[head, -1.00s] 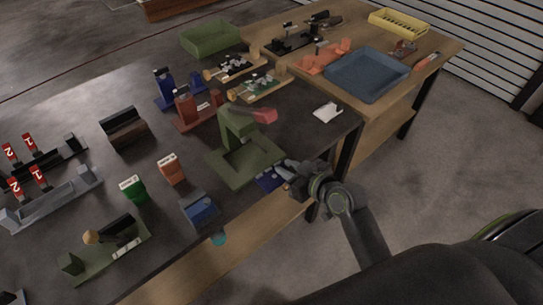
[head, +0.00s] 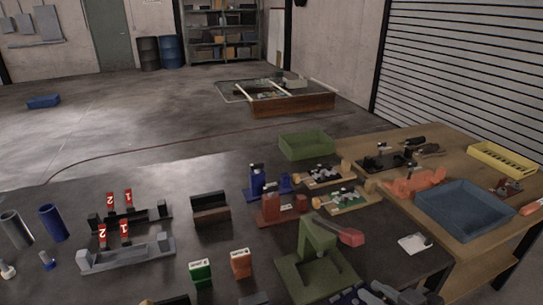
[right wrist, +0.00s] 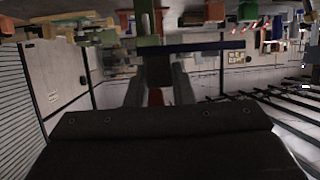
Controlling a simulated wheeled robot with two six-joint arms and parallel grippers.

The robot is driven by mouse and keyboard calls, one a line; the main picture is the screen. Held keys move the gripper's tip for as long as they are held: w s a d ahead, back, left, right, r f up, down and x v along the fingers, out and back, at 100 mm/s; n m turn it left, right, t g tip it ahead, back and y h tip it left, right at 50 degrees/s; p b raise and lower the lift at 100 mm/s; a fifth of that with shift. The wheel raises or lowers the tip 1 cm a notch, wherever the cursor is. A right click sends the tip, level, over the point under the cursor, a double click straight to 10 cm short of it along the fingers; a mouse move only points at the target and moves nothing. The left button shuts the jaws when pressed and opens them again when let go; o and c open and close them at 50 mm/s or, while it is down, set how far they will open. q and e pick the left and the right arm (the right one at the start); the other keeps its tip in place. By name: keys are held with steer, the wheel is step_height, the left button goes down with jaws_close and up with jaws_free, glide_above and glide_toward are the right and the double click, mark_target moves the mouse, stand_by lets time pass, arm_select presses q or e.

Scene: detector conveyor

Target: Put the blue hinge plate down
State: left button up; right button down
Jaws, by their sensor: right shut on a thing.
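The blue hinge plate (head: 347,297) shows at the bottom edge of the head view, partly cut off, by the front right corner of the green press (head: 315,262). My right gripper (head: 372,294) is shut on it, near the table's front edge. In the right wrist view the plate (right wrist: 205,47) is a thin dark blue strip seen edge-on, across the ends of the fingers of my right gripper (right wrist: 158,72). Whether the plate touches the tabletop cannot be told. My left gripper is not in view.
The dark table (head: 150,210) carries red and blue fixtures, an orange block (head: 241,264) and a green block (head: 200,273) left of the press. A white pad (head: 414,243) lies to the right. A blue tray (head: 465,208) stands on the wooden table.

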steer(key=shift+s+a+r, duration=0.15)
steer(key=shift+s+r, duration=0.15)
steer(key=shift+r, duration=0.3)
step_height(320, 180, down, 13)
steer(key=w+d+m+h, duration=0.1)
steer(key=w+d, duration=0.1)
steer(key=d, duration=0.1)
steer(key=shift+w+r+m+t+h, duration=0.15)
steer(key=shift+w+m+t+h, duration=0.15)
steer(key=shift+t+h, duration=0.1)
